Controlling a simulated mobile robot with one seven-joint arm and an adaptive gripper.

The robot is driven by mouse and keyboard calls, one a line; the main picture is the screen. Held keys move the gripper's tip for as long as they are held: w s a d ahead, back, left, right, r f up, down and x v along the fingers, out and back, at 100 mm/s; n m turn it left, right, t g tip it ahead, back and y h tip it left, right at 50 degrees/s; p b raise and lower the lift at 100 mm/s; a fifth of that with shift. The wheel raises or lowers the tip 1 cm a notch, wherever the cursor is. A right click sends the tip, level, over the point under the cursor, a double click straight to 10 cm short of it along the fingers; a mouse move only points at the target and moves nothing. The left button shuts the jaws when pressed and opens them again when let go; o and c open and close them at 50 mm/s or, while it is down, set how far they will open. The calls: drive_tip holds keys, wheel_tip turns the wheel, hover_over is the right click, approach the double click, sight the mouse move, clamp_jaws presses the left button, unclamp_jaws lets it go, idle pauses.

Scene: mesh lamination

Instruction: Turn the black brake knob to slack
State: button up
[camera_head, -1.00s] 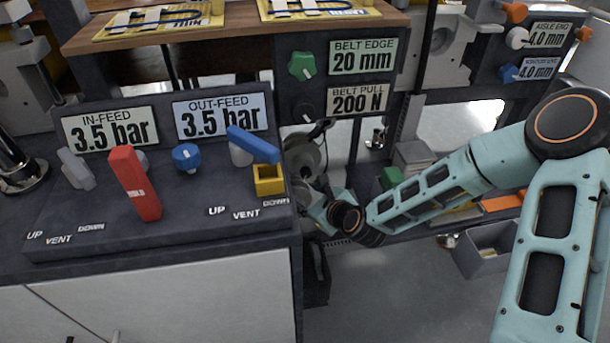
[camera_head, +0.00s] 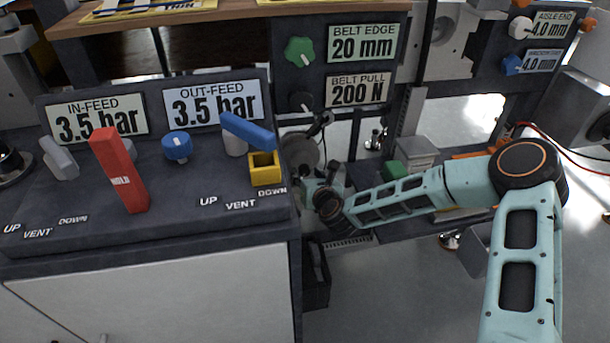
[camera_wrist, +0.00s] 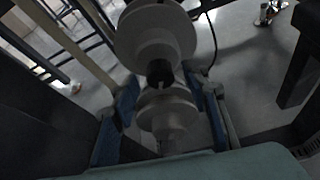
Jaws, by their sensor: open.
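In the wrist view a dark knob-like part (camera_wrist: 160,72) sits on the axis between pale grey discs (camera_wrist: 155,35). I cannot read any mark on it, and its setting cannot be told. My gripper (camera_wrist: 166,98) is open, with its blue-padded fingers to the left and right of this part and the lower grey disc. Whether the pads touch anything is unclear. In the head view my gripper (camera_head: 312,185) is at the grey roll (camera_head: 300,152), below the belt panel and mostly hidden by my wrist. Another black knob (camera_head: 302,101) is on that panel beside the 200 N label.
The console (camera_head: 150,225) at the left carries a red lever (camera_head: 118,170), a blue lever (camera_head: 248,130) and a yellow block (camera_head: 265,170); its right edge is close to my gripper. A green knob (camera_head: 300,52) is above. A grey bin (camera_head: 478,250) and open floor lie right.

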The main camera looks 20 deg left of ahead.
drive_tip(key=shift+x, duration=1.2)
drive_tip(key=shift+c, duration=0.3)
clamp_jaws()
drive_tip(key=shift+s+a+n+h, duration=0.1)
drive_tip(key=shift+n+h, duration=0.5)
drive_tip(key=shift+n, duration=0.2)
drive_tip(key=shift+n+t+h, duration=0.7)
drive_tip(key=shift+n+t, duration=0.1)
drive_tip(key=shift+n, duration=0.5)
drive_tip(key=shift+f, duration=0.1)
